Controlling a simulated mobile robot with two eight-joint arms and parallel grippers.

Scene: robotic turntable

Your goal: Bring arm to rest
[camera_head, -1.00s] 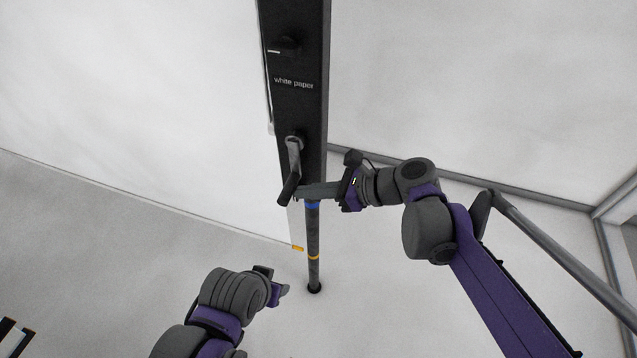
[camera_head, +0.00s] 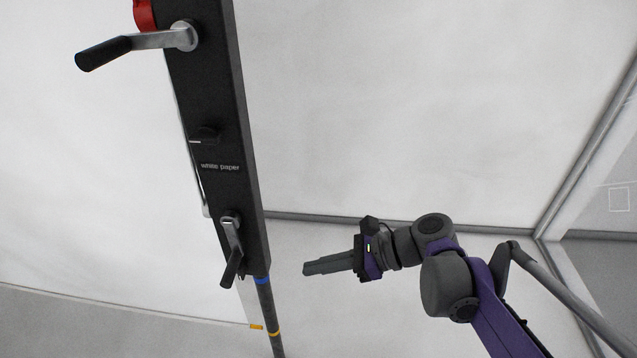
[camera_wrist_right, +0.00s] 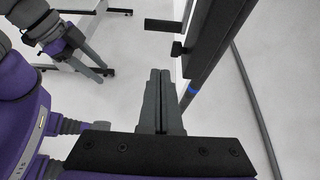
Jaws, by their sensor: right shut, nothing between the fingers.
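My right gripper (camera_head: 306,269) is shut and empty, with its fingers together and pointing left in the head view. It is apart from the black post, to the right of the lower crank handle (camera_head: 231,250). In the right wrist view the closed fingers (camera_wrist_right: 158,75) point up the picture, with the post (camera_wrist_right: 215,40) close on their right.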

